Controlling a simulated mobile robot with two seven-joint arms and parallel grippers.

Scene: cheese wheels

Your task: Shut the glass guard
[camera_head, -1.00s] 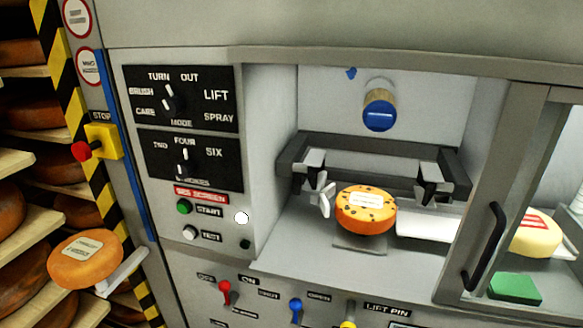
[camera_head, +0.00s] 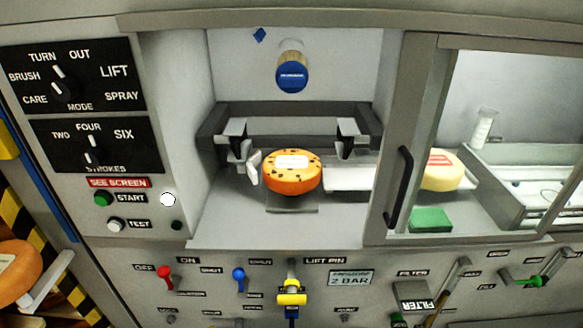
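The glass guard is a grey-framed clear pane (camera_head: 408,110) with a black upright handle (camera_head: 399,188) on its left frame post. It stands at the right, in front of the right part of the machine bay. The left part of the bay is uncovered. There an orange speckled cheese wheel (camera_head: 292,184) with a pale label sits on a small plate below a dark clamp frame (camera_head: 290,112). Neither of my grippers shows in the head view.
A pale yellow cheese (camera_head: 440,171) and a green block (camera_head: 431,220) show through the glass. Control panels (camera_head: 75,75) are at left. Switches, a yellow lift pin (camera_head: 291,297) and levers line the front below. An orange cheese (camera_head: 18,268) is at lower left.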

